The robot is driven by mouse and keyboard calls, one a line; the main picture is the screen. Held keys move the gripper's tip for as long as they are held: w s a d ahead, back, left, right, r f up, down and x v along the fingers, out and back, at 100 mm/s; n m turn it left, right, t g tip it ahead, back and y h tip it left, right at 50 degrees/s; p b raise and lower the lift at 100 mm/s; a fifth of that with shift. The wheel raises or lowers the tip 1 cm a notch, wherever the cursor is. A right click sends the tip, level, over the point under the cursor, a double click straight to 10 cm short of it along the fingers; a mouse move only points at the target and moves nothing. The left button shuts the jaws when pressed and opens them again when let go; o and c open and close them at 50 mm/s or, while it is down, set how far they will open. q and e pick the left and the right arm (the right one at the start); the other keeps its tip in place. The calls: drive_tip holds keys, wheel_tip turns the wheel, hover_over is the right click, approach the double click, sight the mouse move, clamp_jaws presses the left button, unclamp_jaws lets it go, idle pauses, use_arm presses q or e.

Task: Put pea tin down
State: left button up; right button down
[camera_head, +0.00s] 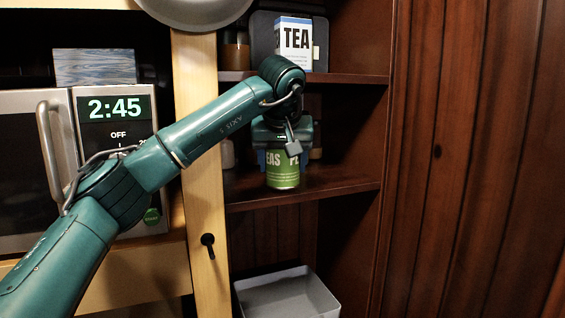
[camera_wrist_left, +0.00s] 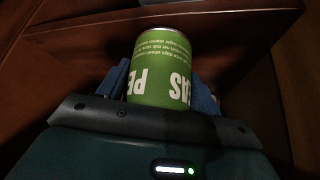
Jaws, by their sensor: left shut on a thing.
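The pea tin (camera_head: 283,172) is a green can with white lettering, upright at the middle shelf (camera_head: 345,178) of the dark wood cupboard. My left gripper (camera_head: 284,150) reaches in from above the can's front and is shut on it. In the left wrist view the tin (camera_wrist_left: 160,68) sits between the blue fingers (camera_wrist_left: 168,84), its printed text upside down in the picture. The tin's base is near the shelf's front edge in the head view; I cannot tell whether it touches the board. My right gripper is not in view.
A TEA box (camera_head: 294,38) stands on the shelf above, close over my wrist. Partly hidden jars (camera_head: 227,153) are behind on the middle shelf. A grey bin (camera_head: 287,297) is below. A microwave (camera_head: 113,105) is at left, and a wooden post (camera_head: 200,150) is beside my arm.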

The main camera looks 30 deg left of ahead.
use_arm(q)
drive_tip(key=shift+f, duration=0.35)
drive_tip(key=o, duration=1.3)
drive_tip(key=shift+f, duration=0.2)
drive_tip(key=shift+r, duration=0.1)
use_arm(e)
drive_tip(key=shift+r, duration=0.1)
use_arm(q)
drive_tip(key=shift+s+r, duration=0.1)
drive_tip(key=shift+r, duration=0.15)
drive_tip(key=b+v, duration=0.1)
drive_tip(key=v, duration=1)
drive_tip(key=shift+d+r, duration=0.2)
drive_tip(key=shift+r, duration=0.1)
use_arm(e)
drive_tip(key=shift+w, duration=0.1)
use_arm(q)
drive_tip(key=shift+s, duration=0.15)
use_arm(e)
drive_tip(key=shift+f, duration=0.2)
